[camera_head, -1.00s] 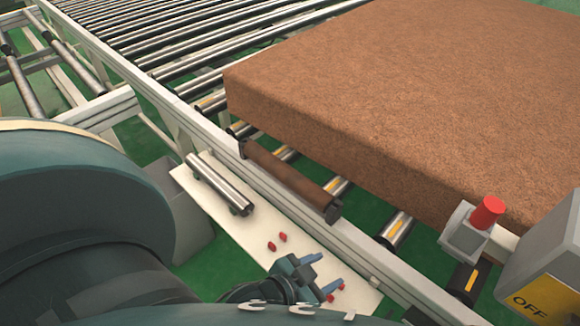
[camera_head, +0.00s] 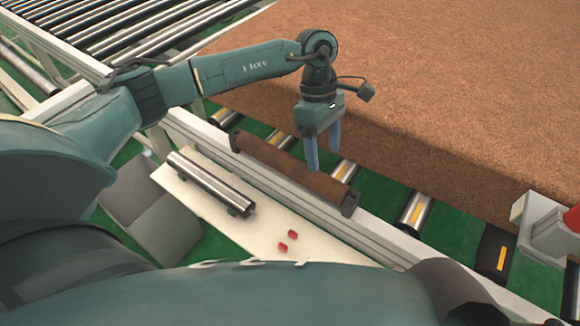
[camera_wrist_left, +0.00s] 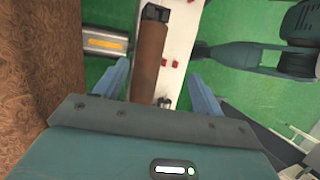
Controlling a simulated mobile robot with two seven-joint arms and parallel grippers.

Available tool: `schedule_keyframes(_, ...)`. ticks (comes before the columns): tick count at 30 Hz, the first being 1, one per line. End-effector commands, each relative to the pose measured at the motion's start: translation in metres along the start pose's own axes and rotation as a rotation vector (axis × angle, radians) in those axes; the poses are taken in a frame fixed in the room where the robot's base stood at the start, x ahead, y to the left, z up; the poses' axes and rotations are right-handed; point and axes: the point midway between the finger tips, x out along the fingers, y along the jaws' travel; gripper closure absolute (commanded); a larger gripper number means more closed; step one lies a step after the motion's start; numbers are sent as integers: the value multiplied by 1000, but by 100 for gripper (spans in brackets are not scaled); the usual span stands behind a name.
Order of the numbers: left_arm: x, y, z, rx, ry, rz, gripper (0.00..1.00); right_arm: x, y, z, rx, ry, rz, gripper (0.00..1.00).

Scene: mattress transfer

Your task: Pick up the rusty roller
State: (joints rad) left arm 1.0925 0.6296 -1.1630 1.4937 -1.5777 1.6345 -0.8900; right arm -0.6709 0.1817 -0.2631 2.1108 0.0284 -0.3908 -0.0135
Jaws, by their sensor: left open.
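The rusty roller (camera_head: 292,170) is a brown rod lying in dark brackets along the conveyor's near rail. My left gripper (camera_head: 322,160) points down over it, with blue fingers open around its right half; I cannot tell whether they touch it. In the left wrist view, the rusty roller (camera_wrist_left: 151,55) runs between the two spread fingertips, nearer the left one. Its lower end is partly hidden by the gripper body. My right gripper is not in view.
A large brown mattress block (camera_head: 430,90) lies on the conveyor just behind the gripper. A shiny steel roller (camera_head: 210,182) and small red pieces (camera_head: 288,241) rest on a white board (camera_head: 240,225) in front of the rail. A red button (camera_head: 572,216) stands at right.

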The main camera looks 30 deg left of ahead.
Motion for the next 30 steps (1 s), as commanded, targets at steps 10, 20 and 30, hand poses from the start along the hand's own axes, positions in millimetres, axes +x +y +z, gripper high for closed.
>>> schedule_keyframes(10, -44, 9, -74, -9, 316, 25, 31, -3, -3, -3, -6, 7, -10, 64)
schedule_keyframes(20, 10, 11, -90, -9, 311, 27, 31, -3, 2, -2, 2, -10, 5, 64)
schedule_keyframes(30, 42, 14, -98, -9, 310, 25, 31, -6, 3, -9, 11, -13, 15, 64)
